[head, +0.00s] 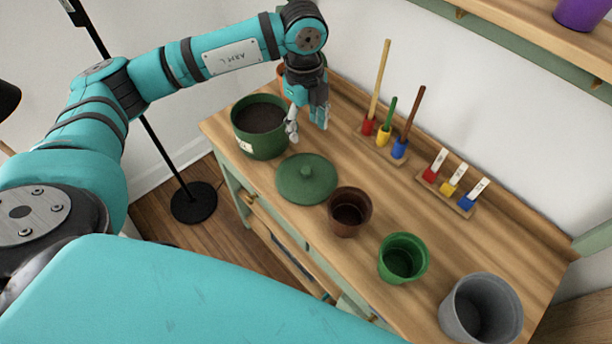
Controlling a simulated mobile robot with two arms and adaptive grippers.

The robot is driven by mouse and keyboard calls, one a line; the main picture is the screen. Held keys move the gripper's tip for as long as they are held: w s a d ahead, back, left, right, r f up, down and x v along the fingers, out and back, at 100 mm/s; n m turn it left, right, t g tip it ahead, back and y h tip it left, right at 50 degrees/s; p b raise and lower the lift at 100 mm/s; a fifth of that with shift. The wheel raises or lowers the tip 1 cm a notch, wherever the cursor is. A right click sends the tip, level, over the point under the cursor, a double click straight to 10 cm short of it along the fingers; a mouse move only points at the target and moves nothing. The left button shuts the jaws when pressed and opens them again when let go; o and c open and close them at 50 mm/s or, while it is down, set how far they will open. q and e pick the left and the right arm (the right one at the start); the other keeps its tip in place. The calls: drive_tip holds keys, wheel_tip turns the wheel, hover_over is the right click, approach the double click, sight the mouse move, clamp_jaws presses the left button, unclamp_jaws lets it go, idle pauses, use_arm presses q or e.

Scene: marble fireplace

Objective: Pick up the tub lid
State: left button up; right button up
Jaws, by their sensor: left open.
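The tub lid (306,184) is a round green disc with a small knob on top. It lies flat on the wooden bench, in front of a green tub (261,119) filled with dark soil. My left gripper (307,133) is open and empty, pointing down above the bench, just right of the tub and behind the lid. Its fingers are apart from the lid. My right gripper is not in view.
A brown pot (349,221), a green pot (403,266) and a grey pot (481,312) stand right of the lid. Two wooden racks with coloured holders (383,136) (451,192) line the back. A terracotta pot is partly hidden behind my gripper.

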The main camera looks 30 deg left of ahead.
use_arm(q)
drive_tip(key=p, duration=0.3)
hover_over(306, 169)
wheel_tip(306, 169, down, 12)
drive_tip(key=shift+s+a+r, duration=0.1)
drive_tip(key=shift+s+a, duration=0.05)
drive_tip(key=f, duration=0.2)
drive_tip(key=f+p, duration=0.1)
drive_tip(key=f, duration=0.1)
drive_tip(key=shift+d+f, duration=0.1)
drive_tip(key=shift+d, duration=0.15)
drive_tip(key=shift+f, duration=0.6)
clamp_jaws()
